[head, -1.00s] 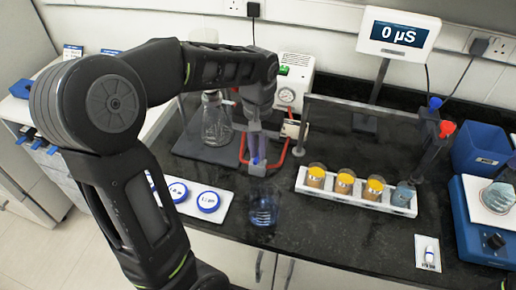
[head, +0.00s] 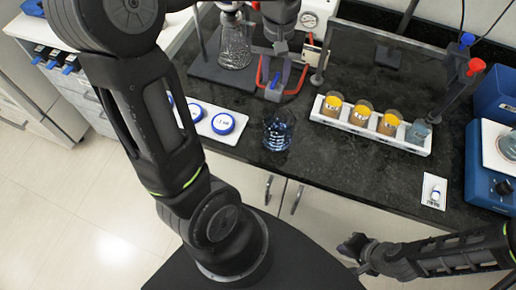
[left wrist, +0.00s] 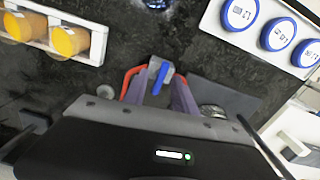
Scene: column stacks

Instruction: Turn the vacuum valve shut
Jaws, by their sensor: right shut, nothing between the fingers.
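The vacuum valve is a small grey block with a blue lever handle (head: 273,82), between red hoses on the dark bench. In the left wrist view the blue handle (left wrist: 160,79) sits in the middle, slanted. My left gripper (head: 277,66) points down at the valve. Its two fingers, seen in the left wrist view (left wrist: 161,92), stand apart on either side of the handle; contact cannot be made out. My right gripper (head: 352,246) is shut and empty, low in front of the bench, away from the valve.
A glass flask (head: 235,45) stands left of the valve, and a pump with a gauge (head: 313,18) behind it. A glass beaker (head: 278,131) is in front. A white rack (head: 400,142) with several jars is to the right. Blue-ringed dishes (head: 222,123) lie to the left.

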